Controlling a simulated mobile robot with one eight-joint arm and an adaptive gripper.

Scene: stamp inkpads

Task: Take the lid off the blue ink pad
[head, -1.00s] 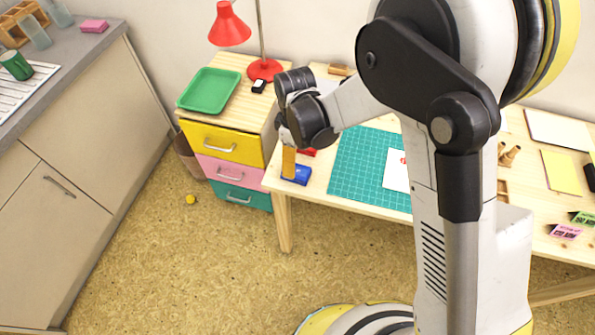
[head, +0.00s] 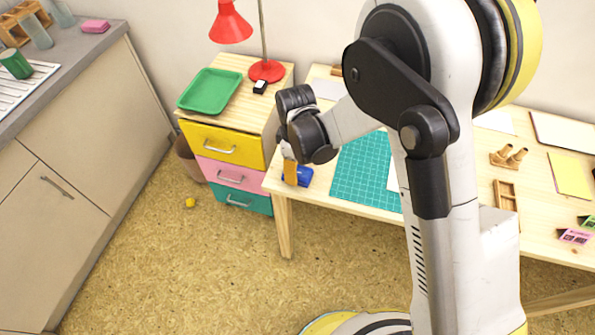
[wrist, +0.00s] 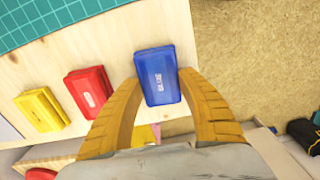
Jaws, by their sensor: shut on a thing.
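The blue ink pad (wrist: 157,74) lies between the two yellow fingers of my gripper (wrist: 160,92) in the wrist view, label facing up. My gripper is shut on it, one finger against each side. I cannot tell whether the fingers hold only its lid or also the base, or whether it is clear of the tabletop. In the head view, the blue ink pad (head: 305,175) shows by the desk's left front corner, beside my gripper (head: 291,173), partly hidden by a finger.
In the wrist view, a red ink pad (wrist: 89,92) and a yellow ink pad (wrist: 42,109) lie in a row left of the blue one. The green cutting mat (head: 362,180) lies to the right on the desk. A drawer unit (head: 225,140) stands left of the desk.

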